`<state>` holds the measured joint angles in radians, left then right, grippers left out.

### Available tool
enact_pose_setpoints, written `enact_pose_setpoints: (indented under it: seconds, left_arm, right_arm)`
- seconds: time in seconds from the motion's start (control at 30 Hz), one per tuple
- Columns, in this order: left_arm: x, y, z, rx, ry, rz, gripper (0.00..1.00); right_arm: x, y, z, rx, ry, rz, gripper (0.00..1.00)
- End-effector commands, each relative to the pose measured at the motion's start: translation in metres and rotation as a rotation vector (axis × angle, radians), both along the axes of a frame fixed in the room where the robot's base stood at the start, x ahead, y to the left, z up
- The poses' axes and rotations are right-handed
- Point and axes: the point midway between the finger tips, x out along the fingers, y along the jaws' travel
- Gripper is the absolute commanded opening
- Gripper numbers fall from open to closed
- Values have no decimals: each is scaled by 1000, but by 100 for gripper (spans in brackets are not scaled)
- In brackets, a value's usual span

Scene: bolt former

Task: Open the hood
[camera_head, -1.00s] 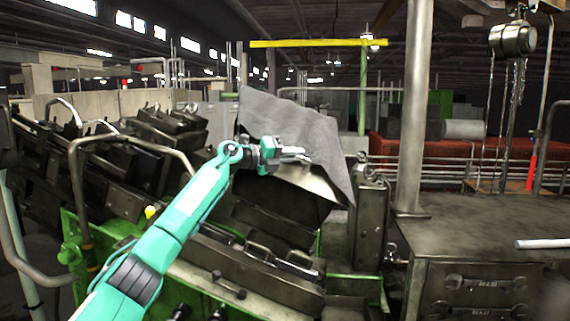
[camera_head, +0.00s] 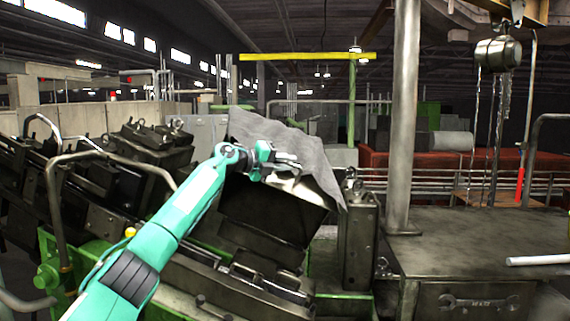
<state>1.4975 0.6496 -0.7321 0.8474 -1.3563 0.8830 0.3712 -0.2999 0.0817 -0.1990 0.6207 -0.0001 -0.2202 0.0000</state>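The hood (camera_head: 312,155) is a grey, worn metal cover on the bolt former, in the middle of the head view. It stands raised and tilted, with a dark opening (camera_head: 265,212) beneath it. My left arm comes up from the lower left. My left gripper (camera_head: 287,168) is at the hood's near face, by its lower left part. Its fingers overlap the hood in the picture; I cannot tell whether they touch or grip it, or how far apart they are. My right gripper is not in view.
The machine's green and dark metal body (camera_head: 225,285) fills the front, with bent pipe rails at the left. A pale pillar (camera_head: 402,120) and a metal bench (camera_head: 480,245) with a white rod (camera_head: 540,260) stand at the right. A hoist (camera_head: 497,53) hangs at the upper right.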

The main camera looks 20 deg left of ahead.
Motion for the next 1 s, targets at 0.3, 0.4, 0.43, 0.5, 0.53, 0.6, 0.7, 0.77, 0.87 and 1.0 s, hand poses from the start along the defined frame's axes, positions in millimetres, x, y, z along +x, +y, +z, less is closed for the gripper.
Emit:
enact_pose_setpoints:
  seconds: [0.3, 0.4, 0.43, 0.5, 0.53, 0.6, 0.7, 0.77, 0.87, 1.0]
  left_arm:
    - [0, 0, 0, 1, -3, 1, 33]
    - [-3, 3, 0, 1, -2, 2, 33]
    - [-4, 4, 0, 1, -2, 2, 33]
    - [-10, 9, -1, 1, -4, 2, 33]
    - [-13, 11, -1, 2, -4, 2, 33]
    - [-22, 18, -1, 3, -5, 4, 33]
    - [-39, 29, 1, 3, -5, 2, 33]
    - [-49, 37, 2, 3, -5, 4, 33]
    - [-66, 49, 5, 2, -5, 3, 33]
    - [-88, 64, 10, 1, -3, 2, 33]
  right_arm:
    - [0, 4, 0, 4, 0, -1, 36]
    - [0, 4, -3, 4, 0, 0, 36]
    - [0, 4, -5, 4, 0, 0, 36]
    - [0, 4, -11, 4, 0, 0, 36]
    - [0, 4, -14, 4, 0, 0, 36]
    - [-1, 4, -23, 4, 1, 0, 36]
    - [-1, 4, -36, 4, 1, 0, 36]
    - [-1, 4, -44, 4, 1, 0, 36]
    - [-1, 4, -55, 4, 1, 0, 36]
    - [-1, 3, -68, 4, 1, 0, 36]
